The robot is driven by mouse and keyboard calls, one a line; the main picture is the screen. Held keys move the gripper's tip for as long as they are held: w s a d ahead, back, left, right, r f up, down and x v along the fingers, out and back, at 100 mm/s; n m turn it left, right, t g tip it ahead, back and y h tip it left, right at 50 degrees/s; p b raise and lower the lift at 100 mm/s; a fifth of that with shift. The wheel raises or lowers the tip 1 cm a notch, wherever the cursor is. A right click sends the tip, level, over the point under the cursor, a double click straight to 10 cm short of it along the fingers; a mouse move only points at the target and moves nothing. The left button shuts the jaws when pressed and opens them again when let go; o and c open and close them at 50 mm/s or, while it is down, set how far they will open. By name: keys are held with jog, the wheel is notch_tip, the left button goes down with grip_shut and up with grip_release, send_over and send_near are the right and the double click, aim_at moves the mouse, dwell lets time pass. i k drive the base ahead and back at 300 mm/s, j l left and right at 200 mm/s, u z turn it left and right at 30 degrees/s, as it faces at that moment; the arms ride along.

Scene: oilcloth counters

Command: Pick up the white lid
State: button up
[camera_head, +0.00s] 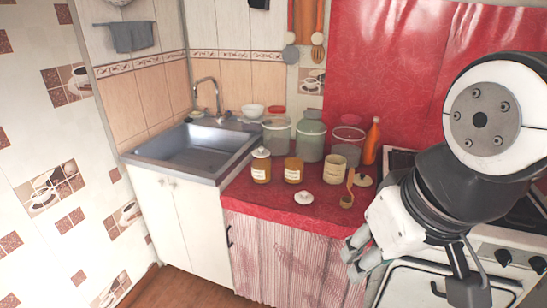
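The white lid (303,198), small and round with a knob, lies on the red oilcloth counter (262,205) near its front edge. Behind it stand an amber jar (293,170) with a white label and a similar jar (261,166) topped by a pale lid. My gripper (348,258) is in front of the counter, lower right of the white lid and apart from it. Its two grey fingers point left with a gap between them, and I see nothing held there.
A cream canister (334,169), a wooden spoon (350,182) and a beige lid (363,180) are right of the white lid. A sink (195,148) is left; a white stove (425,283) is right.

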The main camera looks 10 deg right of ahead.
aim_at(303, 197)
jog(key=z, duration=0.25)
jog(key=i+j+u, duration=0.15)
jog(key=i, duration=0.4)
jog(key=i+j+u, duration=0.1)
jog(key=i+j, duration=0.15)
jog(key=i, duration=0.3)
